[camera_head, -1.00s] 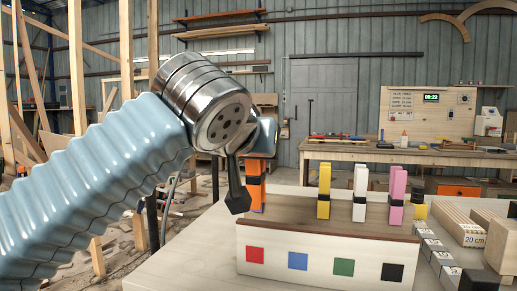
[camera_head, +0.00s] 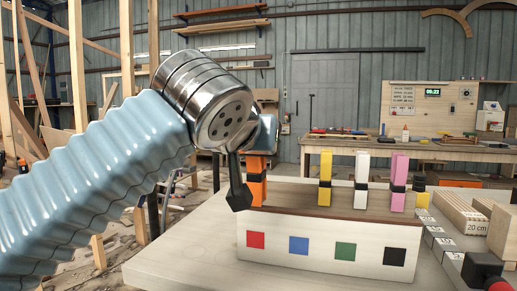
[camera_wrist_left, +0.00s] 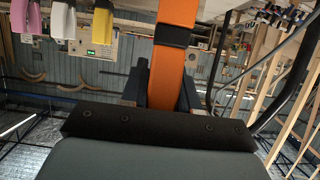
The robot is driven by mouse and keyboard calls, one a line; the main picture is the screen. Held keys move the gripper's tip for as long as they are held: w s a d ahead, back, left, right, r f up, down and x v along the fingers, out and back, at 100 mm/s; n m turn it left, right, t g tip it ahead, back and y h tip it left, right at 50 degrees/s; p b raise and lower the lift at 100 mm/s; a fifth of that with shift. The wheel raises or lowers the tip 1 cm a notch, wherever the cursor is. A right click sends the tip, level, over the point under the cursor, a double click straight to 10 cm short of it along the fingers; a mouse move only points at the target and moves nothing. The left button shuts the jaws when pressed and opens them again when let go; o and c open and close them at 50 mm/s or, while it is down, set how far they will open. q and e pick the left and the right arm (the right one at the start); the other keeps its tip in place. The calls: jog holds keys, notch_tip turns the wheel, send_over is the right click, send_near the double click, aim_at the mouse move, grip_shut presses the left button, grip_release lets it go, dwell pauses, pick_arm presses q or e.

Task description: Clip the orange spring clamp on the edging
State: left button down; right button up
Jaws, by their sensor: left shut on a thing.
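The orange spring clamp (camera_head: 257,186) is upright at the left end of a white block with a brown top (camera_head: 310,200). My left gripper (camera_head: 248,180) is shut on it. In the left wrist view, the orange clamp (camera_wrist_left: 174,66), with a black band around it, is between the dark fingers of my left gripper (camera_wrist_left: 162,90). Whether its lower end still touches the block cannot be told. I cannot pick out the edging with certainty. My right gripper is not in view.
Yellow (camera_head: 325,178), white (camera_head: 361,180) and pink (camera_head: 398,181) clamps stand in a row on the block. Wooden pieces (camera_head: 460,216) lie to the right. A black and red object (camera_head: 485,270) is at the lower right corner. The pale table (camera_head: 190,250) is clear at left.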

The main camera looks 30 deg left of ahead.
aim_at(254, 172)
pick_arm(q)
jog(key=shift+f, duration=0.1)
jog(key=shift+f+b, duration=1)
jog(key=shift+f, duration=0.05)
jog(key=shift+f+b, duration=0.55)
jog(key=shift+f, duration=0.05)
jog(key=shift+f, duration=0.1)
jog(key=shift+f+b, duration=0.4)
jog(key=shift+b, duration=0.05)
jog(key=c, duration=0.8)
grip_release()
jog(key=shift+o, duration=0.2)
